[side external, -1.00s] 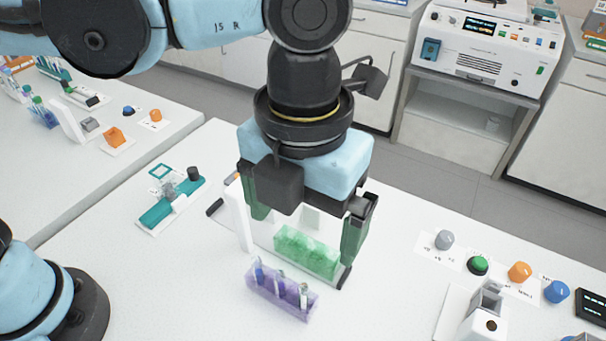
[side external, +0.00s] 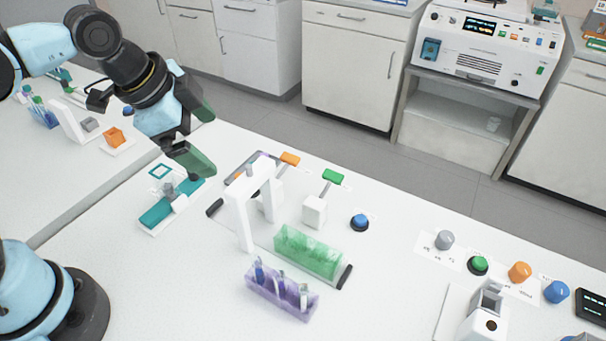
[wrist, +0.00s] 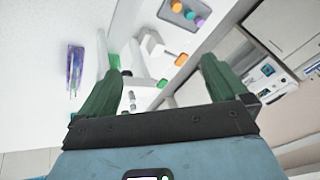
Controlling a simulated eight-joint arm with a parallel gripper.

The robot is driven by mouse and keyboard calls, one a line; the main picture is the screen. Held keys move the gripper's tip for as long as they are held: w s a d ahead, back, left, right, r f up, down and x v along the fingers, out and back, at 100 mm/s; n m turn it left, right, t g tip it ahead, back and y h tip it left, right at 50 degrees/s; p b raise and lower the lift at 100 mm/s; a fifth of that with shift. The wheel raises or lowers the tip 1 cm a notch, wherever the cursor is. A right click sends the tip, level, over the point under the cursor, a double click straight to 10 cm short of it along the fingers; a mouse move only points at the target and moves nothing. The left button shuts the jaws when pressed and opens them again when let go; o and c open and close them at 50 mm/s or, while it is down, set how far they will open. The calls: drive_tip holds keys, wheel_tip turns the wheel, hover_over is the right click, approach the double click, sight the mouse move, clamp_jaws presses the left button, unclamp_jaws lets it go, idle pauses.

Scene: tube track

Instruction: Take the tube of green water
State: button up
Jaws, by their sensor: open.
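A translucent green rack (side external: 308,253) sits on the white bench, in front of a white upright frame. A purple rack (side external: 275,296) stands just nearer the camera and holds several small tubes; it also shows in the wrist view (wrist: 75,66). I cannot tell which tube has green water. My gripper (side external: 207,138) is open and empty, with dark green fingers. It hangs tilted above the far left part of the bench, well to the left of both racks. In the wrist view the gripper (wrist: 160,68) has nothing between its fingers.
A white upright frame (side external: 243,220) stands behind the green rack. An orange-handled tap (side external: 289,159), a green-handled tap (side external: 333,177) and a blue button (side external: 360,222) are beyond. A teal device (side external: 165,212) lies left, below my gripper. Several knobs stand right.

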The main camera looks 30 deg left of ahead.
drive_tip(key=s+a+f+n+t+y, duration=0.1)
drive_tip(key=a+f+n+t, duration=0.1)
drive_tip(key=a+n, duration=0.5)
drive_tip(key=shift+a+f+n, duration=0.15)
drive_tip(key=shift+f+n, duration=0.2)
drive_tip(key=shift+n, duration=0.75)
drive_tip(key=shift+s+a+f+n, duration=0.1)
drive_tip(key=shift+a+n, duration=0.15)
drive_tip(key=shift+n, duration=0.15)
drive_tip(key=shift+c, duration=1)
drive_tip(key=shift+a, duration=0.1)
drive_tip(key=shift+c, duration=1.4)
drive_tip(key=c, duration=0.9)
drive_tip(key=shift+o, duration=0.2)
